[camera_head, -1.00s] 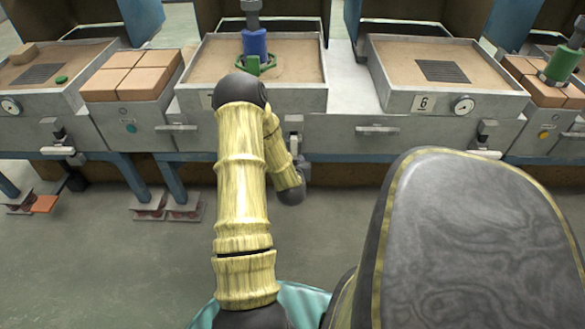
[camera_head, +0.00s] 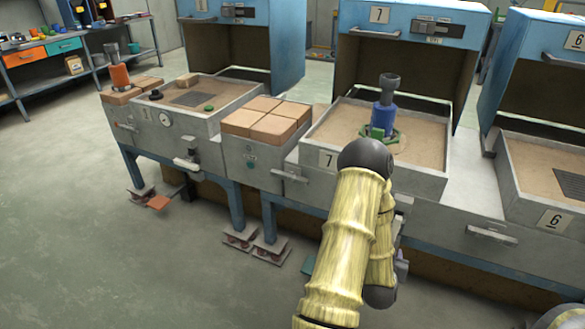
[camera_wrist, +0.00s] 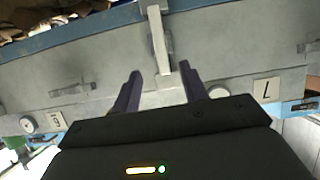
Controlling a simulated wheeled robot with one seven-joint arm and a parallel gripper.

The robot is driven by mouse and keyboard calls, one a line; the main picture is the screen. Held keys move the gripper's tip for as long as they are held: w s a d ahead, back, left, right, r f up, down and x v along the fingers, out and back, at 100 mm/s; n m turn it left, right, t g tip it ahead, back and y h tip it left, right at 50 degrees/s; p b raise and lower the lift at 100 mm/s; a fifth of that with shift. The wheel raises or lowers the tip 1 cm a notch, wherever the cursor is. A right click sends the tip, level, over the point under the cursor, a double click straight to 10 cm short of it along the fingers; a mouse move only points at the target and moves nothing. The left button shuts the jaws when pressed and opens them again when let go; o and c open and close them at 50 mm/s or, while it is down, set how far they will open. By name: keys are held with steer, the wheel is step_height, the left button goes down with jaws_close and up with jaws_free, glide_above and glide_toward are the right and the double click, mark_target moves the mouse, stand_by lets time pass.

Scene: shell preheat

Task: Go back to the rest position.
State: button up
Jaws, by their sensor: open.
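In the wrist view, my gripper (camera_wrist: 162,72) is open, with its two dark fingers apart and nothing between them. A pale upright bar (camera_wrist: 160,38) on the grey bench front shows beyond the fingertips; I cannot tell the distance. In the head view, my arm is folded in front of station 7, and my gripper is hidden there. The blue and green tool (camera_head: 382,118) stands upright in the sand tray (camera_head: 318,167) of station 7, apart from my arm as far as I can see.
Tan blocks (camera_head: 268,118) sit left of station 7. A gauge tray (camera_head: 148,132) and an orange-based tool (camera_head: 119,76) stand farther left. Station 6's tray (camera_head: 520,190) is at right. Pedals (camera_head: 240,237) stand below the bench. Floor at lower left is clear.

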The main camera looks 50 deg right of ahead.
steer(key=w+a+r+n+t+y, duration=0.1)
steer(key=w+a+r+n+y, duration=0.25)
steer(key=w+a, duration=0.75)
steer(key=w+a+r+n+t+y, duration=0.1)
steer(key=w+a+r+n+y, duration=0.2)
steer(key=w+a, duration=0.75)
steer(key=s+a+r+n+g+y, duration=0.2)
steer(key=a+r+n+y, duration=0.15)
steer(key=a, duration=0.95)
steer(key=s+a+r+n+g+y, duration=0.25)
steer(key=a+r+n, duration=0.2)
steer(key=a, duration=0.85)
step_height(320, 180, up, 34)
steer(key=w+p, duration=0.1)
steer(key=p, duration=3.3)
steer(key=shift+w+f+t, duration=0.15)
steer(key=shift+t, duration=0.2)
steer(key=shift+d+m, duration=0.1)
steer(key=shift+m, duration=0.15)
